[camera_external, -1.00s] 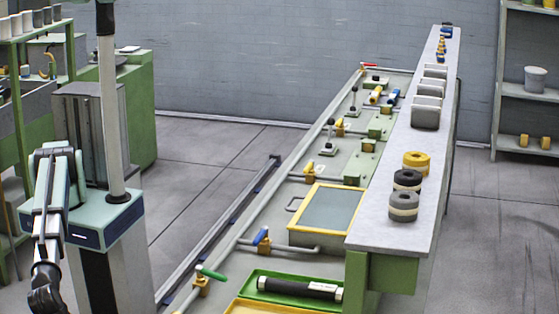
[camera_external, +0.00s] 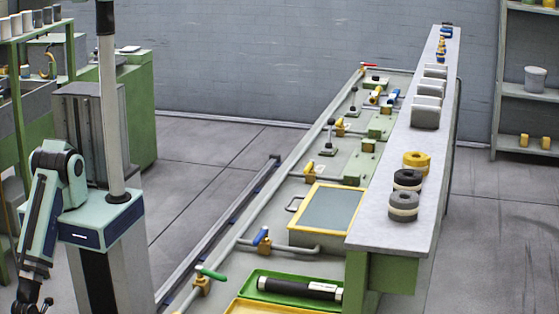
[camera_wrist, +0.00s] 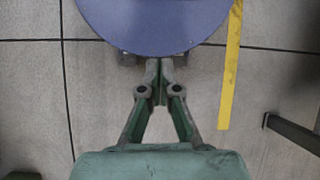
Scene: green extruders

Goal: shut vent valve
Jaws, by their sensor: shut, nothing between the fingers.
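Several valves with coloured handles sit on pipes along the bench: a green-handled valve (camera_external: 206,277) at the front, a blue-handled valve (camera_external: 261,239) behind it, yellow-handled valves (camera_external: 309,171) (camera_external: 340,127) further back, and a red handle (camera_external: 368,65) at the far end. I cannot tell which one is the vent valve. My gripper (camera_wrist: 159,66) is shut and empty in the wrist view, pointing at the floor beside a round blue-purple surface. In the external view my arm hangs low at the left, away from the bench, with its end at the bottom edge. No valve shows in the wrist view.
A yellow-framed panel (camera_external: 327,207), a green tray (camera_external: 264,296) with a dark cylinder (camera_external: 298,287), and a raised shelf (camera_external: 391,232) with rings line the bench. The blue-purple disc (camera_wrist: 158,25) and a yellow strip (camera_wrist: 230,70) are near my gripper. A rail (camera_external: 222,226) runs beside the bench.

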